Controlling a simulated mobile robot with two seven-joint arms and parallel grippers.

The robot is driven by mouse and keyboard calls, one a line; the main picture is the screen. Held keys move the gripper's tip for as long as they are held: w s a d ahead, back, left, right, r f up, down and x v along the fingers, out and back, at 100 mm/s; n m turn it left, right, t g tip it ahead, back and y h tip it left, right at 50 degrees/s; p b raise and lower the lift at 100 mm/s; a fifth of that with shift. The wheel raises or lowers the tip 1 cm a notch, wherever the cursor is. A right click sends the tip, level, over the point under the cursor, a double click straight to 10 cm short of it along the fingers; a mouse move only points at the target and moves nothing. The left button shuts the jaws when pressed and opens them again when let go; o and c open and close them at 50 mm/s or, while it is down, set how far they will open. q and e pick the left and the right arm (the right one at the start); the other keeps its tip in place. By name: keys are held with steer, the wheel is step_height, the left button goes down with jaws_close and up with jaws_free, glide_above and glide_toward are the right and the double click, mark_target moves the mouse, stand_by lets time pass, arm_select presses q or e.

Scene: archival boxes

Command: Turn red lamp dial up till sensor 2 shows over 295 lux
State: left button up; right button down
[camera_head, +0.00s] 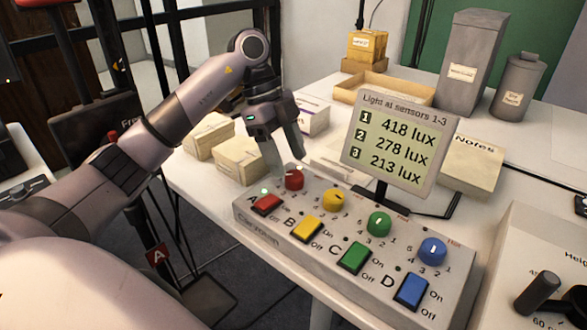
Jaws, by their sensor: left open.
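The control box (300,243) stands on the white table with a red dial (294,180), a yellow dial (333,201), a green dial (379,223) and a blue dial (433,250). Coloured switches sit in front of them, the red switch (267,205) at A. My left gripper (284,166) points down at the red dial, open, its fingers close around or just above it; contact cannot be told. The display (398,143) reads sensor 1 at 418 lux, sensor 2 at 278 lux and sensor 3 at 213 lux. My right gripper is not in view.
Small boxes (239,158) stand left behind the gripper. A Notes box (472,164) is right of the display. A wooden tray (382,90), a tall grey box (469,62) and a grey canister (518,87) stand farther back. Another panel with a black lever (537,291) is at right.

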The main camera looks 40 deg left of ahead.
mark_target(294, 174)
arm_select(q)
steer(key=x, duration=0.3)
steer(key=shift+f, duration=0.1)
steer(key=shift+d, duration=0.1)
